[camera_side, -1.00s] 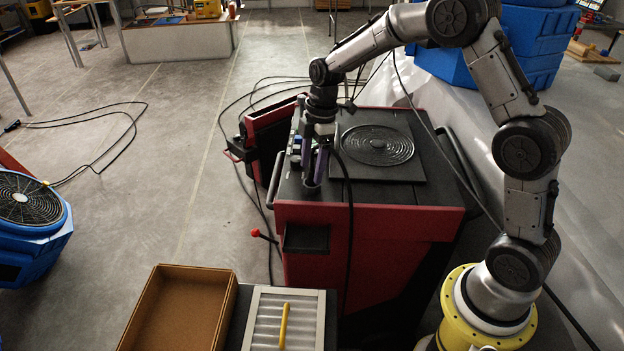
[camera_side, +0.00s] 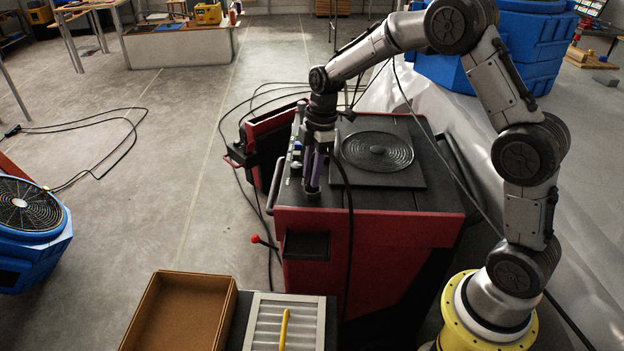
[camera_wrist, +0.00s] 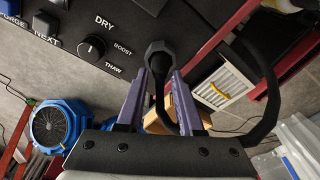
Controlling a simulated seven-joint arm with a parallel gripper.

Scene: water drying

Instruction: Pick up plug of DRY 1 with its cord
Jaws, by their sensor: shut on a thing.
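The black plug (camera_wrist: 160,48) sits between the purple fingertips of my gripper (camera_wrist: 160,78) in the wrist view, and the fingers are shut on it. Its black cord (camera_wrist: 158,102) runs back between the fingers. In the side view my gripper (camera_side: 313,178) points down at the front left of the top of a red and black machine (camera_side: 375,245). The plug is small and dark there, so whether it still touches the machine top is unclear. In the wrist view the panel reads DRY, with a knob (camera_wrist: 92,48) marked BOOST and THAW.
A black cable (camera_side: 349,235) hangs down the machine's front; its far end is hidden. A raised round grille (camera_side: 377,150) lies right of my gripper. An open cardboard box (camera_side: 155,310) and a tray with a yellow stick (camera_side: 284,330) stand in front. A blue fan (camera_side: 28,225) is at left.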

